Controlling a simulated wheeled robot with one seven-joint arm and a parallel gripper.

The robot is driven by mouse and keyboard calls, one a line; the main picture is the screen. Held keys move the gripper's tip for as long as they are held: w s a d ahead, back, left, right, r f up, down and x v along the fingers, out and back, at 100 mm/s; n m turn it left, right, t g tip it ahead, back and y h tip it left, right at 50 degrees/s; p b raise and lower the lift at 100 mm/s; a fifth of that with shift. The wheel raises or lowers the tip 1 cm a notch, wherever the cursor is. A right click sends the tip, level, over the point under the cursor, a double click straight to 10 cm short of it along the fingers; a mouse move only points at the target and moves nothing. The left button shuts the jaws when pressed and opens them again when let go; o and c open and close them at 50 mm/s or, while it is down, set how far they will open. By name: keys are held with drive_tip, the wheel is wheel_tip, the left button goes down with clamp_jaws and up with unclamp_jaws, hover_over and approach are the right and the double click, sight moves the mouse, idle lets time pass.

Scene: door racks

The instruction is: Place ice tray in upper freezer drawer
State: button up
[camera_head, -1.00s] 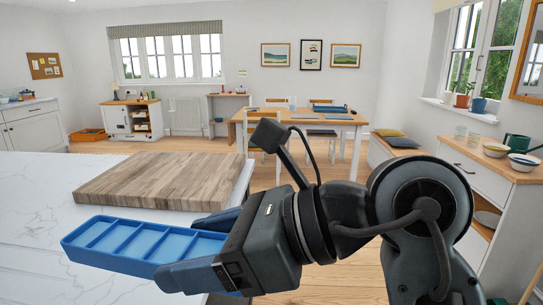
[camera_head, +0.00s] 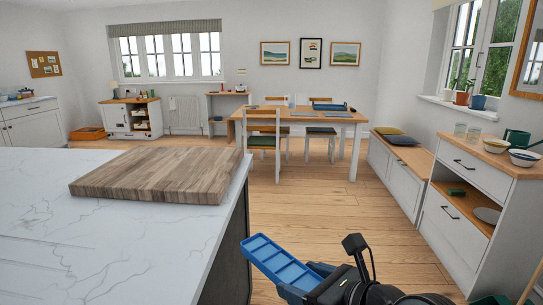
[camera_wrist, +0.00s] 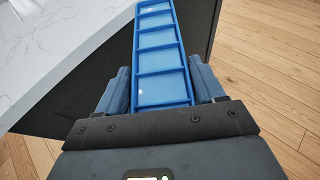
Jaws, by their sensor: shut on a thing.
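The blue ice tray (camera_head: 277,258) has a row of several compartments. My gripper (camera_head: 306,281) is shut on its near end, at the bottom of the head view. The tray is off the worktop, over the floor just right of the counter's end, with its far end pointing up and left. In the wrist view the tray (camera_wrist: 160,55) runs away from between the two blue-grey fingers (camera_wrist: 163,90), compartments facing the camera. No freezer or freezer drawer shows in any view.
The marble-topped counter (camera_head: 60,240) with a wooden chopping board (camera_head: 158,175) is on the left. Its dark side panel (camera_head: 228,248) stands close to the tray. A low white cabinet (camera_head: 462,215) is on the right. A table (camera_head: 335,118) with chairs is behind. Wooden floor (camera_head: 345,205) between is clear.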

drive_tip(key=s+d+f+m+t+h+b, duration=0.1)
drive_tip(key=s+d+f+m+h, duration=0.1)
drive_tip(key=d+f, duration=0.3)
drive_tip(key=s+d+f+m+t+h, duration=0.1)
drive_tip(key=s+d+f+m+h, duration=0.2)
drive_tip(key=f, duration=1)
drive_tip(key=s+d+f+m+t+h+b, duration=0.1)
drive_tip(key=s+d+f+m+h, duration=0.2)
drive_tip(key=d+f, duration=0.4)
wheel_tip(320, 180, down, 2)
drive_tip(key=shift+d+h+b, duration=0.35)
drive_tip(key=shift+h, duration=0.05)
